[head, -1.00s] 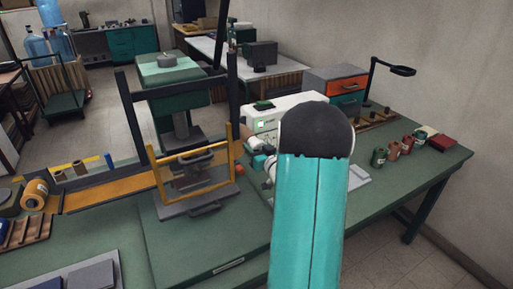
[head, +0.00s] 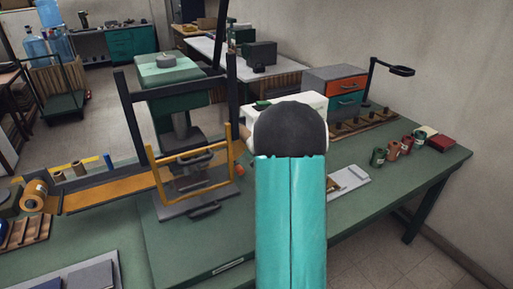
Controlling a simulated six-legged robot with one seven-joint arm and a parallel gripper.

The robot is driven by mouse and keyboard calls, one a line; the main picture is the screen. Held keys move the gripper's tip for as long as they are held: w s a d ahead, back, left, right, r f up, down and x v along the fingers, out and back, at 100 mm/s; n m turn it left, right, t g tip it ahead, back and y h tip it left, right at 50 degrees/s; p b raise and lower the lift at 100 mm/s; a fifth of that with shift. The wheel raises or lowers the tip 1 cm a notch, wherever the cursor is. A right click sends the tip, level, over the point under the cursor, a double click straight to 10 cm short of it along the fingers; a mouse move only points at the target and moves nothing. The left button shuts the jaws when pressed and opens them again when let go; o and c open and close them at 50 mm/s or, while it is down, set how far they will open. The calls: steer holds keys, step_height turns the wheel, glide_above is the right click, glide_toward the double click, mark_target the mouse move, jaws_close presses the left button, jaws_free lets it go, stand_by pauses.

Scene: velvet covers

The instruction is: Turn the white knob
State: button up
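A white machine (head: 312,101) stands on the green bench, mostly hidden behind my teal arm with its dark rounded joint. No white knob can be made out; the machine's front is covered by my arm. My gripper is also hidden behind my arm, so its fingers and any contact with the knob cannot be seen.
A yellow-framed guard (head: 195,178) on a dark upright frame stands left of my arm. A white tray (head: 347,181) lies to the right. Several small spools (head: 393,150) and a desk lamp (head: 400,70) are further right. The front of the green bench (head: 385,200) is clear.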

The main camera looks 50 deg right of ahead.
steer(key=shift+n, duration=0.3)
steer(key=o, duration=1)
steer(key=shift+c, duration=0.2)
steer(key=v, duration=1.3)
steer(key=shift+s, duration=0.35)
steer(key=shift+a+r, duration=0.15)
